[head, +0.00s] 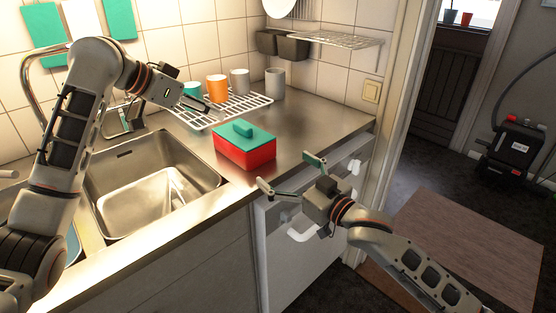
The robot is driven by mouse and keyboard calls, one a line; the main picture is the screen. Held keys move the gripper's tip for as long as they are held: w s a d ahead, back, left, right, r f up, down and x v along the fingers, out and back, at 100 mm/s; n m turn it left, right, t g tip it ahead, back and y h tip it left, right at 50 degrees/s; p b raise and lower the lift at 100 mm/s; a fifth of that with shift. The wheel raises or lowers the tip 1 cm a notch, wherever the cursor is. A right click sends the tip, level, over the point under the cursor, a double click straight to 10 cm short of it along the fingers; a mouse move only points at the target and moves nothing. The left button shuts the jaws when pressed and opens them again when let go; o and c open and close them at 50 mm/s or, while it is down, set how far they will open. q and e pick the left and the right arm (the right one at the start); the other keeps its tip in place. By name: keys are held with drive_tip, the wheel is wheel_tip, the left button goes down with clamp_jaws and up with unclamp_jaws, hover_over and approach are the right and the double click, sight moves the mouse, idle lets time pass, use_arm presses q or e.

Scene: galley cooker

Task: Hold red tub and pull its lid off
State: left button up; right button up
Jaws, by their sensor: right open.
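The red tub (262,157) stands upright on the steel counter, right of the sink. Its teal lid (258,139) sits on top, with a raised teal handle. My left gripper (208,106) is above the counter, behind and left of the tub, in front of the drying rack and apart from the tub. Its fingers overlap in the view, so their opening is unclear. My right gripper (290,174) is open and empty, in front and to the right of the tub near the counter's front edge, its fingers pointing towards the tub without touching it.
A white wire rack (225,112) holds several cups, including an orange cup (217,89), behind the tub. A grey cup (275,78) stands at the rack's right end. The sink (140,201) opens at left. The counter (318,121) is clear right of the tub.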

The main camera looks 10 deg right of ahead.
sight(263, 151)
drive_tip(key=shift+w+a+r+g+y, duration=0.25)
drive_tip(key=shift+w+a+r, duration=0.15)
drive_tip(key=shift+w, duration=0.15)
drive_tip(key=shift+w+a+r+g+y, duration=0.15)
drive_tip(key=shift+w+a+r+y, duration=0.1)
drive_tip(key=shift+w+a+r, duration=0.2)
drive_tip(key=shift+x, duration=3.9)
drive_tip(key=shift+d+f, duration=0.1)
drive_tip(key=c, duration=1.3)
drive_tip(key=shift+o, duration=0.2)
